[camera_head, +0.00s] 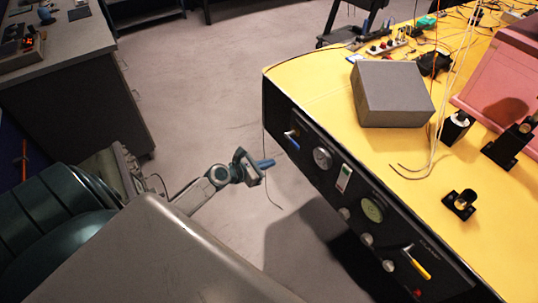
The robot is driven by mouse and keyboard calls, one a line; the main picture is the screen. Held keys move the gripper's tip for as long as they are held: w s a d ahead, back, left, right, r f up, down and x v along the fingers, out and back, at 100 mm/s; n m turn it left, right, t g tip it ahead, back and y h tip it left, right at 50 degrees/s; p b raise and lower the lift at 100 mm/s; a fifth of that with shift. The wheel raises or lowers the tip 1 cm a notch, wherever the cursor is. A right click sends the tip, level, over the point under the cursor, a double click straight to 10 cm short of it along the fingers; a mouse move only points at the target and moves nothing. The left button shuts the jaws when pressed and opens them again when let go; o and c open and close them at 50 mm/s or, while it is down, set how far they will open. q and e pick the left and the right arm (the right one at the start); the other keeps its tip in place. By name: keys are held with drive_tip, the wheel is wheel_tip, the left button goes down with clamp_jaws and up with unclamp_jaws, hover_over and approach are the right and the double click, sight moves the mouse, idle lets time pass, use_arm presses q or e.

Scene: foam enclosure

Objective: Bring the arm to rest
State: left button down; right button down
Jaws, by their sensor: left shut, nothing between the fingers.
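My left gripper (263,164) is at the end of my left arm (200,192), which comes in from the lower left. It is shut and holds nothing. It hangs over the open floor, just left of the dark front panel of the yellow-topped table (300,82), apart from it as far as I can tell. My right gripper is not in view.
On the yellow table stand a grey box (392,92), a pink case (500,75), black mounts (461,203) and loose cables. Its front panel has knobs, a gauge (322,157) and a yellow handle (416,263). A grey bench (75,60) stands upper left. The floor between is clear.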

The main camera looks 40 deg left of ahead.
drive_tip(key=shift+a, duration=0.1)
use_arm(q)
drive_tip(key=s+a+f+m+g+y, duration=0.1)
drive_tip(key=s+f+m+g+y, duration=0.15)
drive_tip(key=s+f+m, duration=0.75)
drive_tip(key=s+a+f+m+g+y, duration=0.25)
drive_tip(key=s+f, duration=0.35)
drive_tip(key=f, duration=1.1)
drive_tip(key=s+d+f+m+g, duration=0.2)
drive_tip(key=s+f+m, duration=0.3)
drive_tip(key=s, duration=0.5)
drive_tip(key=s+d+f+m+g, duration=0.2)
drive_tip(key=s+f+m, duration=0.4)
drive_tip(key=s, duration=0.5)
drive_tip(key=s+d+f+m+g, duration=0.3)
drive_tip(key=s+m, duration=0.4)
drive_tip(key=s, duration=0.3)
wheel_tip(320, 180, down, 3)
drive_tip(key=shift+s+d+r+m+y+b, duration=0.15)
drive_tip(key=shift+s+d+m+y+b, duration=0.2)
drive_tip(key=shift+d, duration=0.2)
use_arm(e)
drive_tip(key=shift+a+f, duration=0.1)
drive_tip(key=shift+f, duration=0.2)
use_arm(q)
drive_tip(key=shift+w, duration=0.1)
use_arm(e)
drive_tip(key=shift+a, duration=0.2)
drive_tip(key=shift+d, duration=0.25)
